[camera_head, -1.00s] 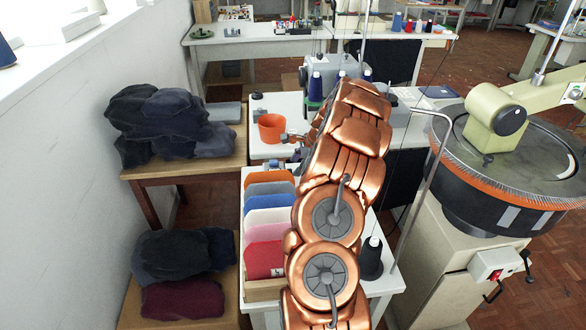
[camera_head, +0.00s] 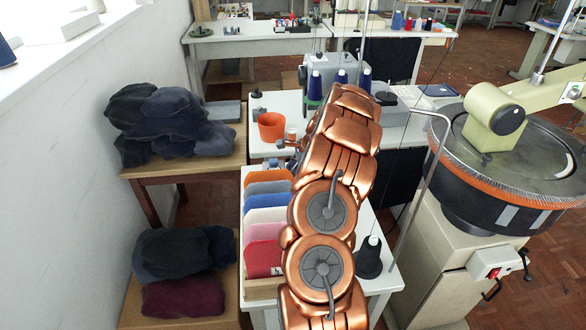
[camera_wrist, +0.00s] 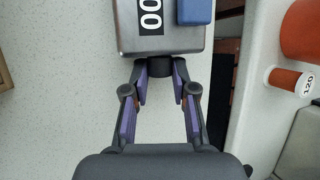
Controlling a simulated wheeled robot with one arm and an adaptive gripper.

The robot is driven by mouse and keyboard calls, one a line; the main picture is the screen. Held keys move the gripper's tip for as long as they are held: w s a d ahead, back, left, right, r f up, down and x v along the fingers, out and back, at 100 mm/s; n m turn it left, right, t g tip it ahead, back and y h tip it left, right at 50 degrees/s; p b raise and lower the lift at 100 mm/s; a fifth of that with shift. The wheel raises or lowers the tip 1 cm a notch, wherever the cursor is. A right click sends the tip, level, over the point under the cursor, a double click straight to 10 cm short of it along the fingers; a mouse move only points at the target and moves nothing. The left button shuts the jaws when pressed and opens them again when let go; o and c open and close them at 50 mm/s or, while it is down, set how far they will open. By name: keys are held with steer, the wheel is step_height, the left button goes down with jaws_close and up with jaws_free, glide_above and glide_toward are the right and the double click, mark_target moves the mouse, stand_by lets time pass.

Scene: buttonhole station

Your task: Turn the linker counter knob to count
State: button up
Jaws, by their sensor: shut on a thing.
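The linker counter (camera_wrist: 160,25) is a grey metal box at the top of the wrist view. It has a black display with white zeros, cut off by the frame's top edge, and a blue block (camera_wrist: 196,11) at its right. A short dark knob (camera_wrist: 159,66) stands out from the box's near side. My gripper (camera_wrist: 159,88) is shut on this knob, one finger on each side. Any pointer or marks on the knob cannot be made out. In the head view my copper arm hides the gripper, and I cannot clearly make out the counter.
An orange spool marked 120 (camera_wrist: 291,80) lies right of the gripper in the wrist view. An orange cup (camera_head: 271,127) stands on the table. Coloured panels (camera_head: 266,220) stand in a rack beside my arm, and a dark cone (camera_head: 369,258) stands to its right.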

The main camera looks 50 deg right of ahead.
jaws_close()
steer(key=shift+f, duration=0.15)
steer(key=shift+t+b, duration=0.3)
steer(key=shift+b, duration=0.25)
steer(key=b, duration=0.1)
steer(key=t+h+b, duration=0.1)
steer(key=b, duration=0.1)
steer(key=t+h+b, duration=0.1)
steer(key=b, duration=0.1)
steer(key=shift+s+a+f+n, duration=0.1)
steer(key=shift+s+f+n, duration=0.2)
steer(key=shift+n, duration=0.1)
steer(key=shift+r+t+b, duration=0.15)
steer(key=shift+t+b, duration=0.25)
steer(key=shift+b, duration=0.15)
steer(key=shift+r, duration=0.1)
steer(key=o, duration=0.9)
jaws_free()
